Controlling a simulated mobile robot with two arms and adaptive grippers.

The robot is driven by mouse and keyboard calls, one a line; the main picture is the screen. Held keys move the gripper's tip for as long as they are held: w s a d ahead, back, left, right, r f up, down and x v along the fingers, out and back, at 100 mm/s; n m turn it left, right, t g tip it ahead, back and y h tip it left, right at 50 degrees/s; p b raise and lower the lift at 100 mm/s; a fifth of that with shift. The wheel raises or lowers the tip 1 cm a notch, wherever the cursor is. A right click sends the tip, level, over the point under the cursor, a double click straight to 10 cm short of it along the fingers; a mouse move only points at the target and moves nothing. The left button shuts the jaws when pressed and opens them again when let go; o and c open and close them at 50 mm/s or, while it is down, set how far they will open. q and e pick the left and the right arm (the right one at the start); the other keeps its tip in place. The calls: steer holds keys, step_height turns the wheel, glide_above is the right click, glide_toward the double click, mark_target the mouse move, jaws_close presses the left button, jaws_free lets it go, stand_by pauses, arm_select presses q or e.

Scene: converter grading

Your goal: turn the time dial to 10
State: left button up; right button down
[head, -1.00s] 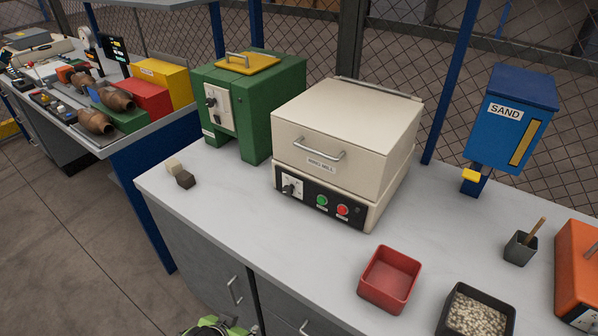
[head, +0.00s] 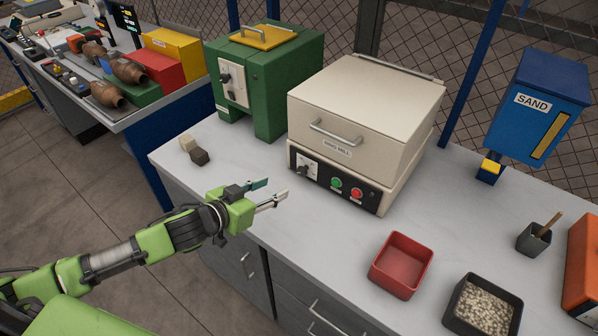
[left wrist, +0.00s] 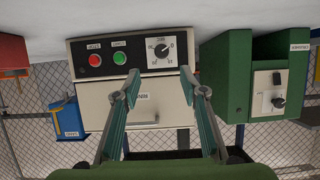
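The ring mill (head: 355,125) is a cream box with a black front panel. Its time dial (head: 304,170) is a dark knob on a white plate at the panel's left end. In the left wrist view, which is upside down, the dial (left wrist: 162,52) shows just beyond the fingertips; its numbers are too small to read surely. My left gripper (head: 277,190) is open and empty, in front of the panel and apart from the dial. In the left wrist view, its two fingers (left wrist: 159,72) stand wide apart. My right gripper is not in view.
Green (head: 336,182) and red (head: 357,193) buttons sit beside the dial. A green machine (head: 270,75) stands to the left. A red tray (head: 401,265), a tray of pebbles (head: 461,300) and a blue sand dispenser (head: 530,120) are to the right. The bench front is mostly clear.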

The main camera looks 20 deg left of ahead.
mark_target(301, 171)
arm_select(q)
steer(key=x, duration=0.4)
steer(key=p+x, duration=0.1)
steer(key=x, duration=0.4)
steer(key=p+x, duration=0.1)
steer(key=x, duration=0.3)
steer(key=shift+w+r, duration=0.2)
steer(key=shift+w, duration=0.35)
steer(key=c, duration=1.1)
